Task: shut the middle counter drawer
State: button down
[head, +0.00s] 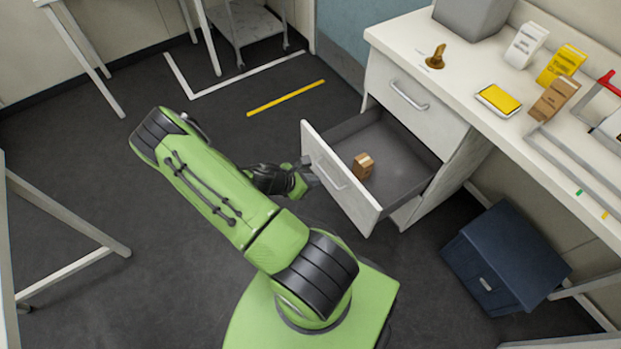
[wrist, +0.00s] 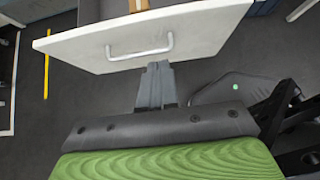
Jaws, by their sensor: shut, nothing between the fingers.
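The middle counter drawer (head: 340,180) stands pulled out from the white counter unit, with a small brown box (head: 363,166) inside. Its white front and bar handle also show in the wrist view (wrist: 190,32). My gripper (head: 308,173) is shut and empty, in front of the drawer front near its left part in the head view. In the wrist view my gripper (wrist: 158,68) points at the drawer front just below the handle. I cannot tell whether the fingertips touch it. The drawer above (head: 412,100) is closed.
The counter top (head: 460,75) holds a yellow pad (head: 498,100), several small packets and a grey box (head: 472,15). A dark blue bin (head: 505,258) stands on the floor at right. Table legs stand at left.

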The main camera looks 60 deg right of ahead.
aim_at(345, 175)
jog(key=x, duration=0.3)
jog(key=b+x, duration=0.1)
jog(key=x, duration=0.2)
jog(key=d+r+b+x, duration=0.1)
jog(key=x, duration=0.3)
jog(key=shift+s, duration=0.25)
jog(key=shift+s+d+r, duration=0.1)
jog(key=shift+s+d, duration=0.15)
jog(key=shift+d, duration=0.3)
